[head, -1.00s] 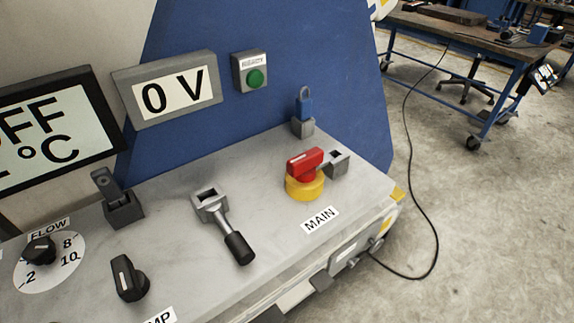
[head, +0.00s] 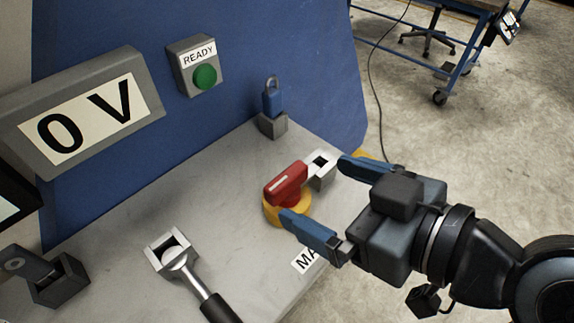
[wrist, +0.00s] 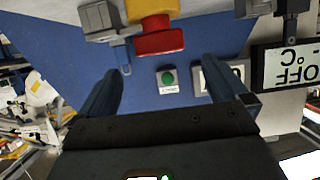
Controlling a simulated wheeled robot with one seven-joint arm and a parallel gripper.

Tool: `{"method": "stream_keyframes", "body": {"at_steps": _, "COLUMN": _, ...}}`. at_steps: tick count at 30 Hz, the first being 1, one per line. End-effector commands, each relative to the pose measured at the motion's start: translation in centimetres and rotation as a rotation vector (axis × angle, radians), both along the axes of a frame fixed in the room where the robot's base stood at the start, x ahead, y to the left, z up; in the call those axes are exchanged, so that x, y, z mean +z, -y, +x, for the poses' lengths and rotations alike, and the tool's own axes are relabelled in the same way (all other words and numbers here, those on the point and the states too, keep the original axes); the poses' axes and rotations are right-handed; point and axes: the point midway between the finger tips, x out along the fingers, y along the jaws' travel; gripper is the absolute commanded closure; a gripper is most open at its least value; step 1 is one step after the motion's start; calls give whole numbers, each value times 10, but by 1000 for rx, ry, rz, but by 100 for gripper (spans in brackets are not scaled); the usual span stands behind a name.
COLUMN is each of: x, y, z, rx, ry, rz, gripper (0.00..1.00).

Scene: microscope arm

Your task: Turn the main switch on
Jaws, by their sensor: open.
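The main switch is a red rotary handle (head: 286,184) on a yellow round base (head: 272,212), set on the grey panel. Its MAIN label (head: 306,260) is partly hidden by my gripper. My gripper (head: 312,190) is open and empty, at the right of the switch. In the wrist view the red handle (wrist: 160,42) and yellow base (wrist: 152,8) appear at the top, between and beyond the finger tips.
A lever with a black grip (head: 217,308) lies at front left. The display (head: 85,115) reads 0 V beside a green READY button (head: 205,77).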

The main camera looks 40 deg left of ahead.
Motion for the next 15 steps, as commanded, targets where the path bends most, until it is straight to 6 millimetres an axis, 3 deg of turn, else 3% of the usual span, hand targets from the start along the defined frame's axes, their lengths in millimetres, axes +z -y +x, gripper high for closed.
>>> {"method": "stream_keyframes", "body": {"at_steps": 15, "x": -25, "y": -62, "z": 4, "rx": 4, "ry": 1, "rz": 0, "gripper": 0}}
